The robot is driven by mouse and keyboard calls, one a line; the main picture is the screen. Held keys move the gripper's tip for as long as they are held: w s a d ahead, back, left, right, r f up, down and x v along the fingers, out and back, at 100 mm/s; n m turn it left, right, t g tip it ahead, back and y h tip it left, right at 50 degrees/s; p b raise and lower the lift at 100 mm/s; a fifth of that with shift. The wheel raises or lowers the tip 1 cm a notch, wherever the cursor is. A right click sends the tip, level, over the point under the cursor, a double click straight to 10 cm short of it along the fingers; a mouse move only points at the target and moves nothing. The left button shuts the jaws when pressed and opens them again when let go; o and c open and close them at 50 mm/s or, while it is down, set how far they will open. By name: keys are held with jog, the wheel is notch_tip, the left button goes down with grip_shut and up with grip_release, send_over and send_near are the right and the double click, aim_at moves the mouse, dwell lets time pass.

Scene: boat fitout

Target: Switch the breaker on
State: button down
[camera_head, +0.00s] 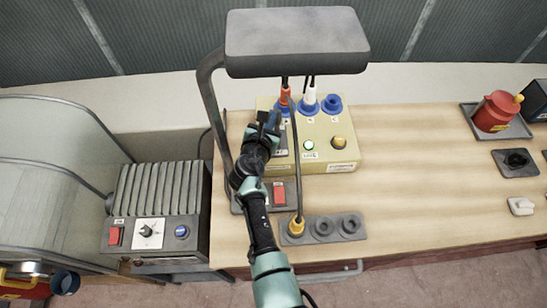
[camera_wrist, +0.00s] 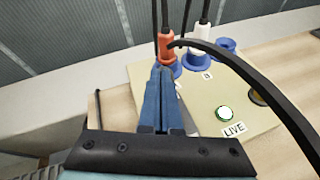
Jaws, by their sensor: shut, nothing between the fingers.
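A beige panel box (camera_head: 330,164) stands on the wooden bench, with plugs in blue sockets along its top and a pale green-white lamp (camera_head: 308,145) labelled LIVE on its front. The lamp also shows in the wrist view (camera_wrist: 224,113). My gripper (camera_head: 272,118) is over the left part of the box, its blue fingers together with nothing between them. In the wrist view the fingertips (camera_wrist: 161,70) appear just below the orange plug (camera_wrist: 166,46); I cannot tell if they touch anything. A grey part (camera_head: 283,143) shows beside my gripper, possibly the breaker; its lever is hidden.
A black cable (camera_wrist: 250,72) curves across the wrist view on the right. A grey lamp hood (camera_head: 297,42) overhangs the box. A red switch (camera_head: 279,193) and a socket strip (camera_head: 323,228) lie in front.

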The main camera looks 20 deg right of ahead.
jog(key=shift+w+d+f+b, duration=0.1)
jog(key=shift+w+b, duration=0.1)
jog(key=shift+w, duration=0.25)
jog(key=shift+w+d+f+b, duration=0.1)
jog(key=shift+w+b, duration=0.05)
jog(key=shift+w, duration=0.25)
jog(key=shift+r, duration=0.1)
jog(key=shift+r, duration=0.1)
notch_tip(320, 180, up, 10)
jog(key=p, duration=0.3)
jog(key=shift+f, duration=0.2)
dwell(0.4)
